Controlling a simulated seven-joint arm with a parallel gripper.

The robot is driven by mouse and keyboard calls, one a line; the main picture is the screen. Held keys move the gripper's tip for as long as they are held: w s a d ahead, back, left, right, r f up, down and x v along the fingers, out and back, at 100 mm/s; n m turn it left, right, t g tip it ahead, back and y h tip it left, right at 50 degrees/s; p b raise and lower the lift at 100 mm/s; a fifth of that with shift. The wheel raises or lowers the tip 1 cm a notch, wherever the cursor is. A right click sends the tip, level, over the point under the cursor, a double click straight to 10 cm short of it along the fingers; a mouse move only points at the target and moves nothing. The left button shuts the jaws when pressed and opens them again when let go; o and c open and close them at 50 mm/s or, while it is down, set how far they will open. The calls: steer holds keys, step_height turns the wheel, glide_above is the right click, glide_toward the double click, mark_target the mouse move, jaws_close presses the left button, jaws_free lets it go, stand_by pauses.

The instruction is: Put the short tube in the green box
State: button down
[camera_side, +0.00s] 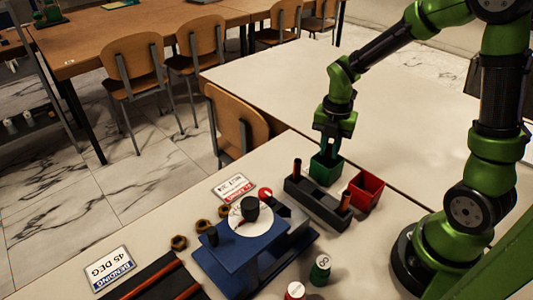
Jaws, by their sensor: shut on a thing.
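The green box (325,172) is a small open container at the far end of the black rack, beside the red box. My gripper (328,152) points down right over the green box, with its fingertips at or just inside the opening. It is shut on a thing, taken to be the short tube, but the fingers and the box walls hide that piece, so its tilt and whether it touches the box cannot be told.
The black rack (318,205) holds an upright dark red tube (297,168) and an orange one (346,200). The red box (365,191) stands to the right. The table behind is bare.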

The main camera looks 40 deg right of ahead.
steer(key=shift+f, duration=0.15)
steer(key=c, duration=1)
jaws_free()
step_height(320, 180, up, 12)
steer(key=f, duration=0.1)
steer(key=s+a+r+m+t, duration=0.2)
steer(key=s+m, duration=0.1)
steer(key=m, duration=0.6)
steer(key=s+a+r+m+t+y, duration=0.1)
steer(key=s+a+r+m+t, duration=0.1)
steer(key=m, duration=0.7)
steer(key=s+a+r+m+t+y, duration=0.1)
steer(key=s+a+r+m+t, duration=0.1)
steer(key=m, duration=0.6)
steer(key=shift+s+a+r+m+t, duration=0.2)
steer(key=shift+s+a+m+t, duration=0.3)
steer(key=shift+s+a, duration=0.7)
